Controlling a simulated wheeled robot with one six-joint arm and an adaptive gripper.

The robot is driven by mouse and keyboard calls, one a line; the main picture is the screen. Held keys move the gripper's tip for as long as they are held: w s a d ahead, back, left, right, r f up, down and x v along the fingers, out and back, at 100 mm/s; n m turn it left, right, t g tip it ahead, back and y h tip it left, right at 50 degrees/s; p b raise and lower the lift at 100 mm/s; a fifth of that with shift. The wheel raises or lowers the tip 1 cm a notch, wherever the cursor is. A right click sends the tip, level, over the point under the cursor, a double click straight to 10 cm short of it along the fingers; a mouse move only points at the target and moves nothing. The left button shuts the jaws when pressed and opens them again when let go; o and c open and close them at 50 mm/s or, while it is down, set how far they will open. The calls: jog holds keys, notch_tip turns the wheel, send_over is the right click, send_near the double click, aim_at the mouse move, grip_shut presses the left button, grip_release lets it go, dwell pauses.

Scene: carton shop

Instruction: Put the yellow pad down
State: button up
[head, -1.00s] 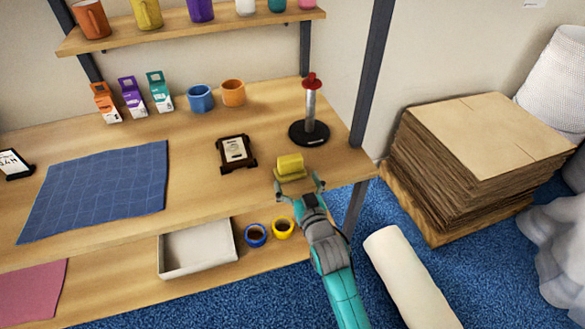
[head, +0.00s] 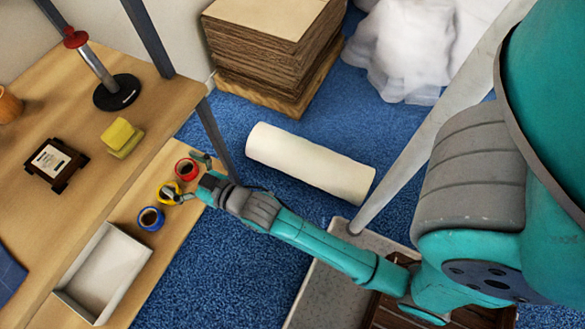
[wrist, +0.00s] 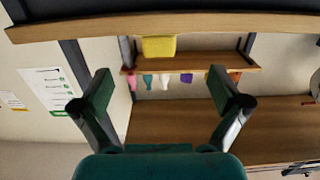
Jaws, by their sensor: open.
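The yellow pad (head: 122,138) rests on the wooden tabletop near its right front edge, with a flat olive-yellow layer at its base. My gripper (head: 190,178) is open and empty, clear of the pad, in front of the table edge and close to the lower shelf. In the wrist view my gripper (wrist: 162,90) has both fingers spread with nothing between them.
A dark framed plaque (head: 55,164) and a red-topped stand (head: 116,92) are near the pad. Red (head: 187,169), yellow (head: 168,192) and blue (head: 150,218) tape rolls and a white tray (head: 104,273) are on the lower shelf. A cream roll (head: 310,162) lies on the floor.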

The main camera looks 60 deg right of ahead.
jog(key=s+r+g, duration=0.2)
jog(key=s, duration=3.3)
jog(key=shift+s+d+g, duration=0.2)
jog(key=shift+s+g, duration=0.1)
